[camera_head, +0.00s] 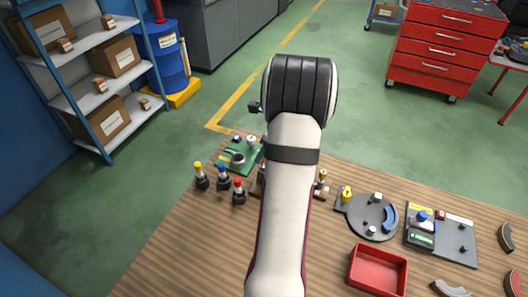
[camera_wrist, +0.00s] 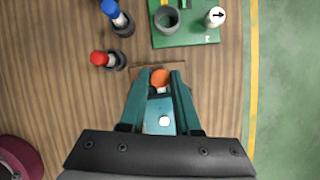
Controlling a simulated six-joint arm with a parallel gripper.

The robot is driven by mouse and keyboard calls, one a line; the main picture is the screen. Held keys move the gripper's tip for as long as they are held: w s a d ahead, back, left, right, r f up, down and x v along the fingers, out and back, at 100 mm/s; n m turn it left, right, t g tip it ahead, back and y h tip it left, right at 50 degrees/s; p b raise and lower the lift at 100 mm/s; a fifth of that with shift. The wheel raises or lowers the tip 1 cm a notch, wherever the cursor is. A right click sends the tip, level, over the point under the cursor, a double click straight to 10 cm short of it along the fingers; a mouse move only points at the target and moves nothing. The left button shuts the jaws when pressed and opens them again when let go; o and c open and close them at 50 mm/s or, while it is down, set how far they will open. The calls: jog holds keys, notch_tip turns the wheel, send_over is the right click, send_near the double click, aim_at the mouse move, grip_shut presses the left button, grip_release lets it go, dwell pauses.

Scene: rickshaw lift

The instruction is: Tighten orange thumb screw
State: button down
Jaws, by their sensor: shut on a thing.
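In the wrist view, the orange thumb screw (camera_wrist: 160,78) shows as a round orange head between the tips of my gripper (camera_wrist: 158,84). The teal fingers are closed in on its two sides, and the gripper is shut on it. A brown plate or block (camera_wrist: 140,72) lies beneath it, mostly hidden by the fingers. A pale grey part with a white round spot shows between the fingers, nearer the palm. In the head view my own arm covers the gripper and the screw.
Red (camera_wrist: 98,58) and blue (camera_wrist: 110,8) topped pieces stand in dark holders beside the gripper. A green board (camera_wrist: 195,35) with a grey cup lies close by. On the wooden table (camera_head: 170,240), a round grey fixture (camera_head: 355,225) and a red tray (camera_head: 377,272) lie right of my arm.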

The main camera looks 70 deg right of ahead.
jog(key=shift+m, duration=0.5)
jog(key=c, duration=0.6)
grip_release()
jog(key=v, duration=1.5)
jog(key=shift+a+r, duration=0.35)
jog(key=shift+r, duration=0.05)
jog(key=shift+w, duration=0.1)
